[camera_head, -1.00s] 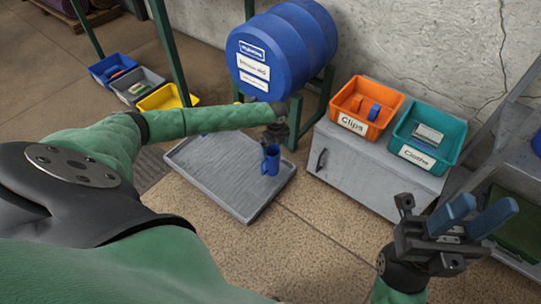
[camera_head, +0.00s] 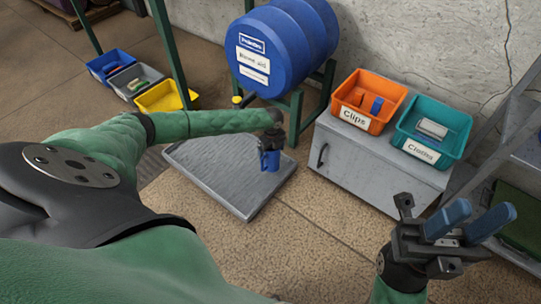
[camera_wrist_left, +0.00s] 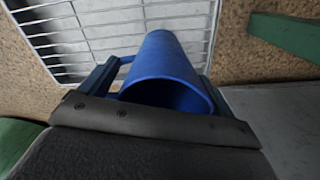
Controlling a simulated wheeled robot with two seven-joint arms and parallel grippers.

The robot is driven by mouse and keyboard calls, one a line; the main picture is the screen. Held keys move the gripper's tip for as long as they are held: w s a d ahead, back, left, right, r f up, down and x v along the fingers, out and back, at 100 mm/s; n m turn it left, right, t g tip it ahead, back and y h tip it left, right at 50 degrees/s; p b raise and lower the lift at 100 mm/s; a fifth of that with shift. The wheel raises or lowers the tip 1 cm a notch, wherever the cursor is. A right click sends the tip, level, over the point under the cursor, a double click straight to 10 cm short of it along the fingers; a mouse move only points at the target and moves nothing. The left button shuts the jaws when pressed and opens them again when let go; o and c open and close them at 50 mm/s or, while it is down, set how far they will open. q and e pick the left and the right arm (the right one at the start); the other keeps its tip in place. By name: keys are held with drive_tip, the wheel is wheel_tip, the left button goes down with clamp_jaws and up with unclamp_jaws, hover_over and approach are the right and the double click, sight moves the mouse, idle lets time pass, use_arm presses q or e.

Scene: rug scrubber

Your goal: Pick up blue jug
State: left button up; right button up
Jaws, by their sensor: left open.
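The blue jug (camera_head: 270,163) stands upright on the grey tray (camera_head: 215,185) below the drum. In the left wrist view the jug (camera_wrist_left: 165,70) shows its round rim close to the palm and its handle on the left side. My left gripper (camera_head: 270,146) points down over the jug. Its open fingers (camera_wrist_left: 158,88) are on either side of the jug's upper part; I cannot tell whether they touch it. My right gripper (camera_head: 468,220) is open and empty at the lower right, far from the jug, with its blue fingers apart.
A blue drum (camera_head: 280,50) on a green stand is behind the tray. An orange Clips bin (camera_head: 362,121) and a teal Cloths bin (camera_head: 420,147) sit on a grey cabinet (camera_head: 375,170). Small bins, including a yellow one (camera_head: 160,97), stand at the left. Floor is clear in front.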

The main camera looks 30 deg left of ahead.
use_arm(q)
drive_tip(key=shift+r, duration=0.1)
drive_tip(key=shift+c, duration=0.2)
drive_tip(key=c, duration=1)
drive_tip(key=shift+c, duration=0.2)
